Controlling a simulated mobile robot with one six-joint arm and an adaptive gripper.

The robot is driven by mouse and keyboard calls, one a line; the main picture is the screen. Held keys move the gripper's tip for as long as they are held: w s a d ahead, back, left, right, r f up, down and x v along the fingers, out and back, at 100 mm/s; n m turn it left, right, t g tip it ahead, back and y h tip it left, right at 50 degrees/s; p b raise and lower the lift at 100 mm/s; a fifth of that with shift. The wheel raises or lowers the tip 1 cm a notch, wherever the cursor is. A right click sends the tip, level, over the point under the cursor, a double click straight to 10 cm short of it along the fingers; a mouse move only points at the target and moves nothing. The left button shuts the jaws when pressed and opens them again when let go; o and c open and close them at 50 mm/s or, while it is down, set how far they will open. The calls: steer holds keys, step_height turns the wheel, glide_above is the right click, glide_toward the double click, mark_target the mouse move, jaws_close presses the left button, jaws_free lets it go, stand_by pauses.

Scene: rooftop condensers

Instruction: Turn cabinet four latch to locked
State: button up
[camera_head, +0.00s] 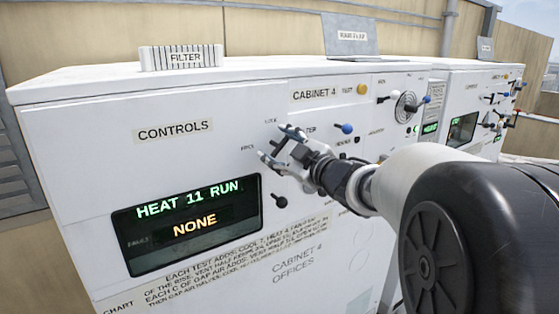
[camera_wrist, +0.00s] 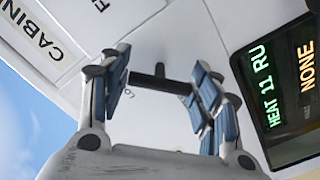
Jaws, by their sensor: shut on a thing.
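Cabinet four is the white cabinet (camera_head: 75,140) with a "CABINET 4" label (camera_head: 314,95) on its front. My gripper (camera_head: 278,145) is at the front panel, beside a small label that seems to read "LOCK" (camera_head: 270,121). In the wrist view, the latch is a black T-shaped handle (camera_wrist: 158,82) standing out from the white panel. Its crossbar lies between the blue pads of my gripper (camera_wrist: 162,78), which is shut on it.
The lit display (camera_head: 186,225) reads "HEAT 11 RUN" and "NONE". A black lever (camera_head: 280,201) sticks out just below my gripper. A blue-knobbed lever (camera_head: 345,128) is to the right. A filter (camera_head: 181,57) stands on top. A second cabinet (camera_head: 470,78) adjoins at right.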

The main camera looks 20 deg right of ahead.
steer(key=n+b, duration=0.4)
steer(key=n, duration=0.1)
steer(key=shift+f+n+b, duration=0.15)
steer(key=shift+n+b, duration=1.45)
steer(key=shift+n, duration=0.5)
steer(key=shift+r, duration=0.2)
steer(key=o, duration=1.1)
steer(key=s, duration=0.3)
steer(key=s+d, duration=0.1)
steer(key=s, duration=0.3)
steer(key=shift+s+d, duration=0.2)
